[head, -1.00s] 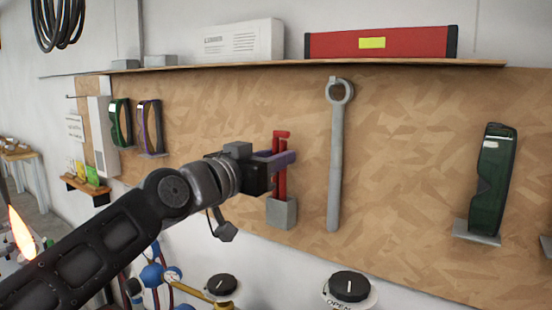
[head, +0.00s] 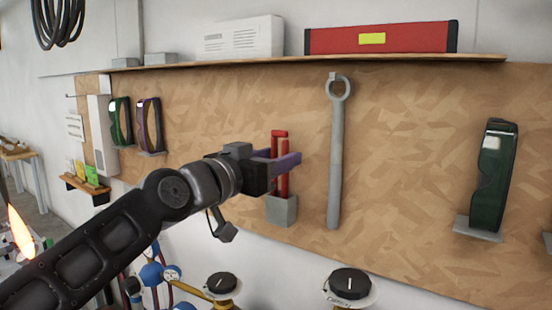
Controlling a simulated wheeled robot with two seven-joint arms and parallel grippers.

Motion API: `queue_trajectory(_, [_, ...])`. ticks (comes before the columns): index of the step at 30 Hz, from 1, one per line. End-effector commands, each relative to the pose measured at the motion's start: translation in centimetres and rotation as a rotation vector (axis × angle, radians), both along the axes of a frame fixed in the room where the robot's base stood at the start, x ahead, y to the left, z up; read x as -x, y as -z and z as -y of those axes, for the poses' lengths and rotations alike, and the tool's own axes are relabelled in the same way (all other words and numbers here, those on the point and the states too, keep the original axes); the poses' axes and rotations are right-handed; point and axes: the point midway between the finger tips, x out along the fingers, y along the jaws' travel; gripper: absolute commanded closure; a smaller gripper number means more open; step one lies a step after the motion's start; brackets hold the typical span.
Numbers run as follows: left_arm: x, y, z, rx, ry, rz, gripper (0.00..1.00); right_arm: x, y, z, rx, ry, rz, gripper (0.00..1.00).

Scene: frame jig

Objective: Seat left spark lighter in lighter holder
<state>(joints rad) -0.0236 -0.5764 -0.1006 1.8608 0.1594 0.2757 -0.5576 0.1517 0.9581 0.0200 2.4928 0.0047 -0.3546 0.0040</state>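The red spark lighter (head: 283,186) stands about upright in front of the board. Its lower end meets the grey lighter holder (head: 281,211), and its bent red top shows above my fingers. My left gripper (head: 283,161) comes in from the left, its purple fingers around the middle of the lighter, and looks shut on it. The near finger hides part of the lighter. How deep the lower end sits inside the holder is hidden by the holder's front wall. My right gripper is not in view.
A grey wrench (head: 336,150) hangs close to the right of the lighter. A dark green item (head: 492,178) rests on a bracket farther right. A shelf (head: 400,62) with a red case (head: 420,38) runs above. Dark knobs (head: 350,283) stand below.

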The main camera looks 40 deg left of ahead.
Motion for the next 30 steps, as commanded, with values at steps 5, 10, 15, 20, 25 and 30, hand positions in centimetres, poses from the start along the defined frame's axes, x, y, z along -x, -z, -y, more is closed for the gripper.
queue_trajectory(5, [0.0, 0.0, 0.0, 0.000, 0.000, 0.000, 0.51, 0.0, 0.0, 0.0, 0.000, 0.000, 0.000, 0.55])
queue_trajectory(10, [0.0, 0.0, 0.0, 0.000, 0.000, 0.000, 0.51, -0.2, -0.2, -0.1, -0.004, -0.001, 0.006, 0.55])
queue_trajectory(15, [1.9, 0.2, 0.0, 0.000, -0.001, 0.003, 0.51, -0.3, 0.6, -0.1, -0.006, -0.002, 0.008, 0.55])
queue_trajectory(20, [4.7, 0.3, 0.0, -0.001, -0.002, 0.003, 0.51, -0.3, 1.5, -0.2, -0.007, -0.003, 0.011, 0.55])
queue_trajectory(25, [7.1, 0.2, 0.1, 0.000, -0.001, 0.002, 0.51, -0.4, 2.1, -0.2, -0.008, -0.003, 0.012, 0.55])
queue_trajectory(30, [7.9, 0.1, 0.2, 0.001, 0.000, 0.000, 0.51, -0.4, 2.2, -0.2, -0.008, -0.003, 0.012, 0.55])
